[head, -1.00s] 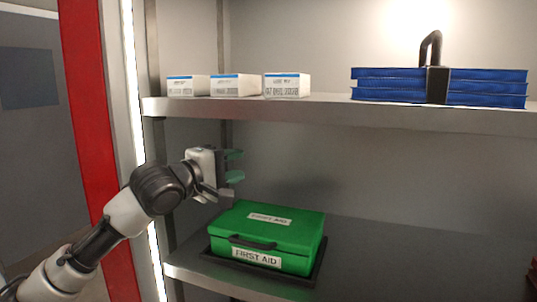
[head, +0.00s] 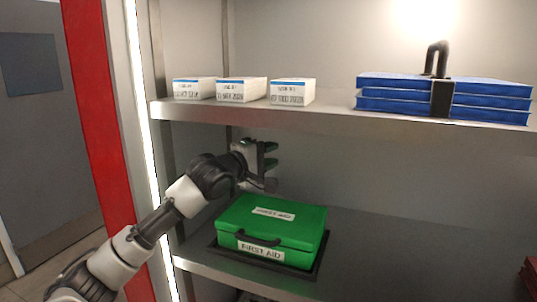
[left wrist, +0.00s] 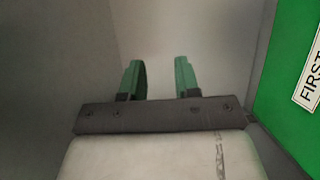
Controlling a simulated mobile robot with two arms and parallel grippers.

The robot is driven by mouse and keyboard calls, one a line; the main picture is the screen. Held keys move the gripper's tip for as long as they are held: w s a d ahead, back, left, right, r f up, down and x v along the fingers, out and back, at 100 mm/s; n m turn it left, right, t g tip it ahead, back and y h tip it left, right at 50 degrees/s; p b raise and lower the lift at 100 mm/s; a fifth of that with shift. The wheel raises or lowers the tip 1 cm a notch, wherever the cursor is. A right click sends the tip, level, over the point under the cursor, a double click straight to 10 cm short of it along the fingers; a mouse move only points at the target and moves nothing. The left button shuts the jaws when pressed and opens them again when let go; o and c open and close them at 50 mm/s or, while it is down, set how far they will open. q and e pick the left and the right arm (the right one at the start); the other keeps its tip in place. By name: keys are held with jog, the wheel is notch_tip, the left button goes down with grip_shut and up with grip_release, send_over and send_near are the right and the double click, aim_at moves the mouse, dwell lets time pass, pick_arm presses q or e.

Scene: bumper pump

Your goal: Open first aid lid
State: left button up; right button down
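The green first aid box (head: 290,233) sits on the lower shelf, in a dark tray (head: 214,246). Its lid (head: 244,208) is shut, with a white label on top and a dark handle (head: 258,238) at the front. My left gripper (head: 271,155) is above the back left part of the box, apart from it. In the left wrist view the two green fingers (left wrist: 160,78) are spread with nothing between them. The green box (left wrist: 283,88) shows at that view's right edge with part of its label. My right gripper is not in view.
The upper shelf (head: 335,111) runs just above my left gripper and holds several white boxes (head: 241,91) and a strapped stack of blue packs (head: 398,97). The lower shelf is clear right of the tray (head: 400,262). A red item (head: 529,275) shows at the far right.

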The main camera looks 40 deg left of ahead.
pick_arm(q)
jog(key=c, duration=0.4)
grip_shut()
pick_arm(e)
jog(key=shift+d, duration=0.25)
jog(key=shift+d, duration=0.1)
pick_arm(q)
jog(key=shift+c, duration=0.2)
grip_release()
jog(key=o, duration=0.6)
jog(key=shift+o, duration=0.2)
